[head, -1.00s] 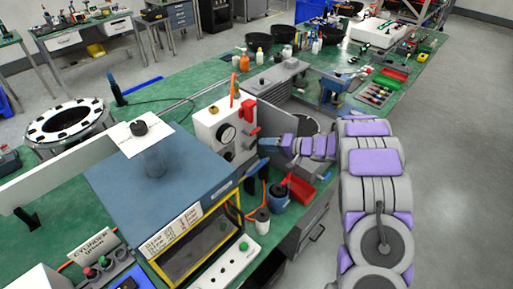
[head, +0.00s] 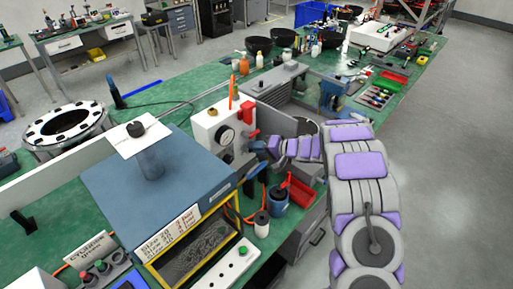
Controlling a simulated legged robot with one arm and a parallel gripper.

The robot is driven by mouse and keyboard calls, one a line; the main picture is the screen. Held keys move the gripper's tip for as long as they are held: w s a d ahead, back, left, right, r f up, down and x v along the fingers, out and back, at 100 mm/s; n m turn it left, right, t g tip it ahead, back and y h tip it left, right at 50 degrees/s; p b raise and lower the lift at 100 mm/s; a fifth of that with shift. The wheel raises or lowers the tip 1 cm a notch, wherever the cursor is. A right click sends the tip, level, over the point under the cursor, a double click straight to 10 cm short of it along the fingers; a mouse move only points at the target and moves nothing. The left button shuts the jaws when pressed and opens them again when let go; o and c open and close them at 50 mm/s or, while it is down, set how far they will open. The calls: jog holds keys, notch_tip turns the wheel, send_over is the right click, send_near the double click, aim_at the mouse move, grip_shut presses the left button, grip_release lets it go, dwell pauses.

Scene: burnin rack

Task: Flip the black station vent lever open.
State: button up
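A white panel box (head: 207,127) with a round black-rimmed gauge (head: 226,138) stands on the green bench. A red lever-like part (head: 248,112) sits at its right edge, with a smaller red part (head: 247,142) below. I cannot make out a black vent lever for certain. My gripper (head: 258,147) is at the panel's right side, just below the red part. Its dark blue fingers are small and partly merge with the panel. I cannot tell whether it touches anything or how far the fingers are apart.
A blue-topped cabinet (head: 150,190) with a yellow-framed window stands left of the panel. An orange upright stick (head: 230,92) rises behind the panel. Open floor lies right.

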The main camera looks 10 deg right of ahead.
jog(key=shift+f, duration=0.1)
grip_shut()
